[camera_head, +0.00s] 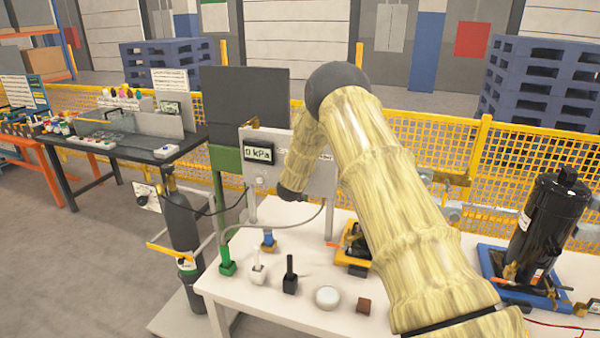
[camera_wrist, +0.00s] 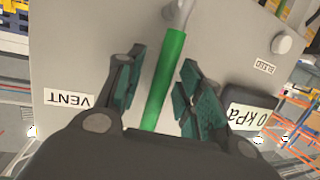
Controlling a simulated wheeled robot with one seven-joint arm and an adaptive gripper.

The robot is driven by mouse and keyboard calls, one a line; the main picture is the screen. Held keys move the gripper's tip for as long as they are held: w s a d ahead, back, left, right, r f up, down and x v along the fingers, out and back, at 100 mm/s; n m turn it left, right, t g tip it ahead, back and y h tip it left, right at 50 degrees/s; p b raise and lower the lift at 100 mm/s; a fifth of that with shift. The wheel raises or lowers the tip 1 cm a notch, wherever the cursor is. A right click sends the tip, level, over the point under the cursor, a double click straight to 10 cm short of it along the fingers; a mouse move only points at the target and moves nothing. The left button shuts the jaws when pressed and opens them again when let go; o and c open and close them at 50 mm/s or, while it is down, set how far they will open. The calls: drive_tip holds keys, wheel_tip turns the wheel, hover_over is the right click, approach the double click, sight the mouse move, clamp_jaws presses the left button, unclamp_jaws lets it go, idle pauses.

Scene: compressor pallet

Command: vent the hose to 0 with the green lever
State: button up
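The green lever (camera_wrist: 164,80) slants between my gripper's fingers in the wrist view, on the front of a grey panel. My gripper (camera_wrist: 161,76) is open, with one teal-padded finger on each side of the lever and visible gaps. A "VENT" label (camera_wrist: 69,99) lies left of it, upside down. The pressure display (camera_wrist: 247,117) reads 0 kPa, and in the head view the display (camera_head: 258,154) also reads 0 kPa. The grey hose (camera_head: 262,224) curves from the panel (camera_head: 322,176) over the table. My arm hides the lever in the head view.
A black compressor (camera_head: 548,225) stands at the right. A dark cylinder (camera_head: 182,225) stands left of the table.

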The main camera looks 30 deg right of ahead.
drive_tip(key=v, duration=1.1)
drive_tip(key=shift+s+a+r, duration=0.2)
drive_tip(key=shift+s+r, duration=0.05)
drive_tip(key=shift+s, duration=0.05)
